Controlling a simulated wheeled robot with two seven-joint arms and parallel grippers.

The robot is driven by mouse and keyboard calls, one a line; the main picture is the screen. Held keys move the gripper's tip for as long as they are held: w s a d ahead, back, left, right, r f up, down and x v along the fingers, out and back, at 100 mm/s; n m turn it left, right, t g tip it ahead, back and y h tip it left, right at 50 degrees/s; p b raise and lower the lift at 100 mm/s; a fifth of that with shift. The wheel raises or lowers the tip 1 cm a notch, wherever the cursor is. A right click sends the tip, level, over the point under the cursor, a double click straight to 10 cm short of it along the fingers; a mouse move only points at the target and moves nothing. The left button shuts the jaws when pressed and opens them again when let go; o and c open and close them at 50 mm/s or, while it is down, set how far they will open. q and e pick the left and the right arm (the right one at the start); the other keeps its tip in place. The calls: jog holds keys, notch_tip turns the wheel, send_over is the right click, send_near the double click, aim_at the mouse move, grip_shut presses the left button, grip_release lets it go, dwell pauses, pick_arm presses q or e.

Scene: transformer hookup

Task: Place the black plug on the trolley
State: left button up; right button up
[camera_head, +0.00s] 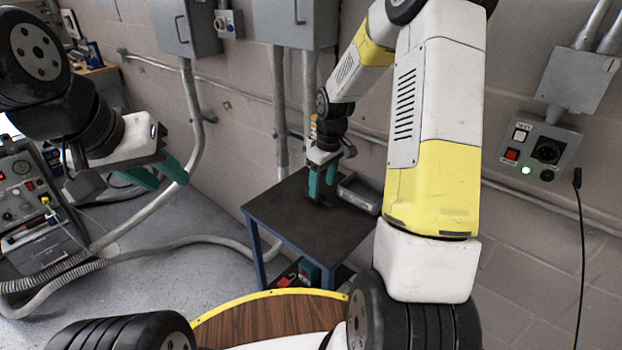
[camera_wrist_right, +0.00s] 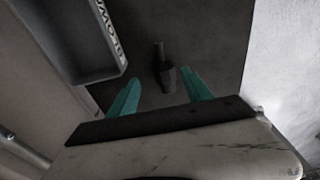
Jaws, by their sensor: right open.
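The trolley (camera_head: 278,222) is a small table with a dark top and blue legs, near the wall in the head view. The black plug (camera_wrist_right: 164,70) shows in the right wrist view, resting on the dark trolley top (camera_wrist_right: 213,40) just beyond and between the fingertips. In the head view I cannot make the plug out clearly. My right gripper (camera_head: 322,184) points down over the trolley top, its green fingers open and apart from the plug. My left gripper (camera_head: 158,175) hangs at the left, away from the trolley, with its green fingers apart and empty.
A grey tray (camera_head: 359,193) sits on the trolley beside my right gripper. A wall panel (camera_head: 535,148) with a lit green lamp is at the right; a black cable (camera_head: 580,250) hangs beside it. A grey machine (camera_head: 35,205) and hoses are at the left.

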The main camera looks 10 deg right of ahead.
aim_at(324, 198)
jog(key=s+a+r+m+t, duration=0.1)
jog(key=s+r+m, duration=0.1)
jog(key=s+r, duration=0.6)
jog(key=s+r+m+t, duration=0.1)
jog(key=s+r, duration=0.2)
jog(key=r, duration=0.9)
jog(key=s+a+r+m+t, duration=0.1)
jog(key=s+m, duration=0.1)
jog(key=s, duration=0.4)
jog(key=s+a+r+m+t+y, duration=0.1)
jog(key=s+r+m+t, duration=0.1)
jog(key=s, duration=0.5)
jog(key=shift+s+r, duration=0.15)
jog(key=shift+c, duration=0.2)
